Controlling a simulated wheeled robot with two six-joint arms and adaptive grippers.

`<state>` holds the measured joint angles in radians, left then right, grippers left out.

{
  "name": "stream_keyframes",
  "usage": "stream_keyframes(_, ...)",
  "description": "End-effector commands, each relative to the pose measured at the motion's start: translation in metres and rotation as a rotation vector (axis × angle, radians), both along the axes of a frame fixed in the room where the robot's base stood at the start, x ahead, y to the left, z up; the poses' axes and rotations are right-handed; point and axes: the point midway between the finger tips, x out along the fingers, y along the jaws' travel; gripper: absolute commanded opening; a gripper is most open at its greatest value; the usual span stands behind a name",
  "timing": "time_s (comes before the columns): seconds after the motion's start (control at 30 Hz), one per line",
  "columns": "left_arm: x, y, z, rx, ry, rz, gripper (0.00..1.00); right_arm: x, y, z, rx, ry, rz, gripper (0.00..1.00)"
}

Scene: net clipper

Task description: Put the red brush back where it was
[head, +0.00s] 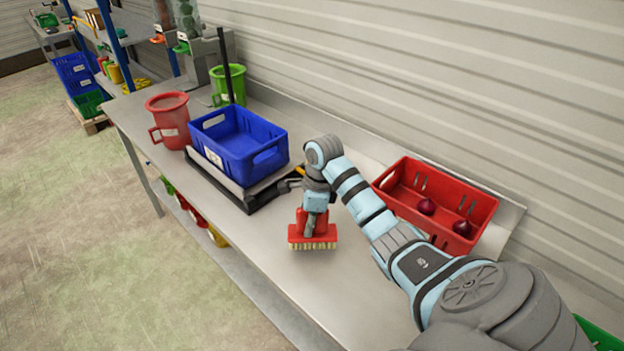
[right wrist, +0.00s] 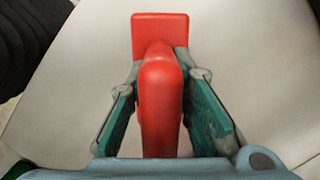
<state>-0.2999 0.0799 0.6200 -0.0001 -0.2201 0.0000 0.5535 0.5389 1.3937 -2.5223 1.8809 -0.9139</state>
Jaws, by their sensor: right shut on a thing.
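The red brush (head: 313,236) has a red block with pale bristles and is in the middle of the metal table (head: 365,305) in the head view. My right gripper (head: 309,226) comes down on it from above and is shut on its handle. In the right wrist view, the red handle of the brush (right wrist: 160,95) runs between the two green-padded fingers of my right gripper (right wrist: 160,105). The bristles point down; whether they touch the table I cannot tell. My left gripper is not in view.
A blue crate (head: 215,139) stands on a black scale (head: 240,194) left of the brush. A red jug (head: 170,124) and a green jug (head: 230,76) stand farther left. The front table strip is clear.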

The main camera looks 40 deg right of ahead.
Motion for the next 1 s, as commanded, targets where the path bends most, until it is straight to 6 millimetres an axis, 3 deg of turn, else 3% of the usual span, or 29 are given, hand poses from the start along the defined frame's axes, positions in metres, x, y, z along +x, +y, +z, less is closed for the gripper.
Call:
stream_keyframes(0.03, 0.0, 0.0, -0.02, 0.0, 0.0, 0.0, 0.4, 0.002, 0.002, -0.021, 0.002, 0.0, 0.004, 0.0)
stream_keyframes(0.1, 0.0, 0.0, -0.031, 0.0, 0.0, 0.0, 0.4, 0.004, 0.005, -0.034, 0.001, 0.0, 0.01, 0.0)
stream_keyframes(0.47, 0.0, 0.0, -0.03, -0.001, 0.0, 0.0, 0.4, 0.005, 0.006, -0.033, 0.0, 0.0, 0.013, 0.0)
stream_keyframes(0.5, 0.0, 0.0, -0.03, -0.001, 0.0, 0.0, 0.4, 0.004, 0.006, -0.033, 0.001, 0.001, 0.012, 0.23)
stream_keyframes(0.6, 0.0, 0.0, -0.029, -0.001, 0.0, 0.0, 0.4, 0.004, 0.006, -0.033, 0.0, 0.002, 0.012, 0.39)
stream_keyframes(1.0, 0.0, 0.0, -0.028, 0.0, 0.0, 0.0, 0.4, 0.004, 0.005, -0.032, 0.0, 0.002, 0.012, 0.4)
